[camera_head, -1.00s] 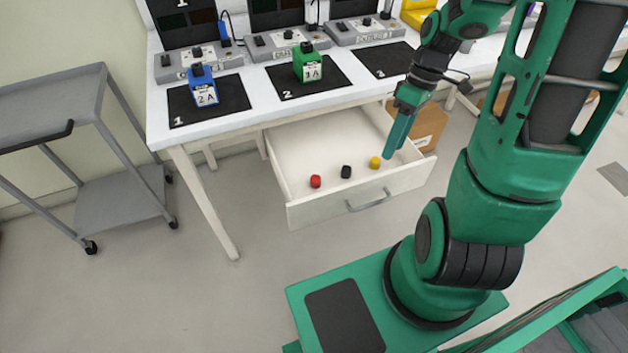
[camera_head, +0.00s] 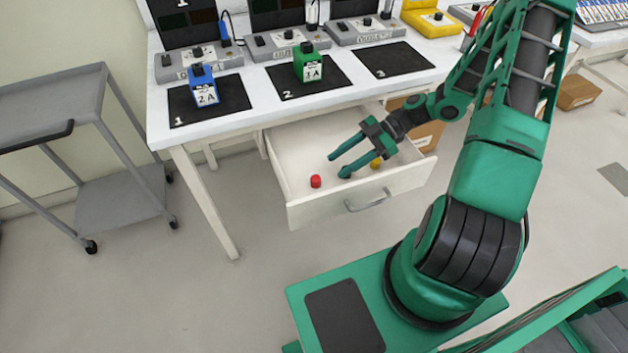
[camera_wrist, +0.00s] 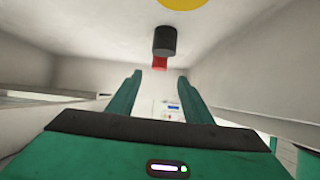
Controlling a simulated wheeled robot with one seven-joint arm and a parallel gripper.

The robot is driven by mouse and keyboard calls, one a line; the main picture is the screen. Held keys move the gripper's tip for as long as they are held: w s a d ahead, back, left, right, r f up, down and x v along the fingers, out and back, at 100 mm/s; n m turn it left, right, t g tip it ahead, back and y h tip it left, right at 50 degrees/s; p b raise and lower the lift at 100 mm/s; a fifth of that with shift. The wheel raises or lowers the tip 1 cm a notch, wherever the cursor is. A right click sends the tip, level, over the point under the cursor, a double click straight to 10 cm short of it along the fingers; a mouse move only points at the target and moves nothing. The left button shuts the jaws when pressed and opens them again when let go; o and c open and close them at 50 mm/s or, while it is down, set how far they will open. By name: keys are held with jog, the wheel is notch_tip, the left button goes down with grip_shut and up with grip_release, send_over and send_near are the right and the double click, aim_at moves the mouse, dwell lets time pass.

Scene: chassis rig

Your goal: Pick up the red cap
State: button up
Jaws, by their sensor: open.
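The red cap (camera_head: 316,181) stands on the floor of the open drawer (camera_head: 300,214), near its front left. In the wrist view the red cap (camera_wrist: 160,64) shows partly behind the black cap (camera_wrist: 165,40), in line with the gap between the fingers. My gripper (camera_head: 337,165) is inside the drawer area, open and empty, with its fingers pointing left, a little right of the red cap. Both fingers also show in the wrist view (camera_wrist: 160,76). The black cap is hidden by my gripper in the head view.
The yellow cap (camera_head: 376,162) lies under my gripper's wrist side; it also shows at the top edge of the wrist view (camera_wrist: 183,3). The drawer walls surround the caps. The white table (camera_head: 232,107) above holds a blue block (camera_head: 204,95) and a green block (camera_head: 308,70).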

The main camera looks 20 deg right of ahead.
aim_at(318, 178)
jog(key=shift+a+f, duration=0.25)
jog(key=shift+x, duration=3.45)
jog(key=shift+w, duration=0.1)
jog(key=c, duration=1.1)
